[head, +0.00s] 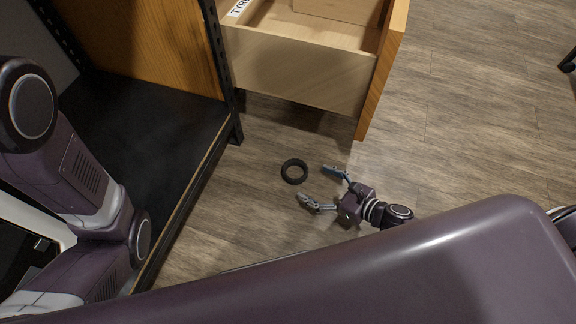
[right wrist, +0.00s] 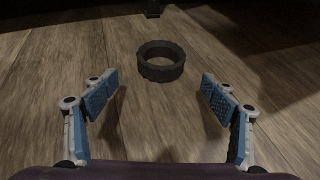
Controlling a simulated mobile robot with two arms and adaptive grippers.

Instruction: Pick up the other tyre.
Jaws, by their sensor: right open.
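A black tyre (head: 294,171) lies flat on the wooden floor in the head view, below the open drawer. My right gripper (head: 316,184) is open and empty, just to the right of the tyre and apart from it, with its fingers pointing towards it. In the right wrist view the tyre (right wrist: 161,61) lies ahead of the open right gripper (right wrist: 160,95), about centred between the two blue-padded fingers and beyond their tips. My left arm shows at the left of the head view, but its gripper is out of view.
An open wooden drawer (head: 300,70) with a partly visible label juts out above the tyre. A black-framed shelf (head: 160,125) stands to the left.

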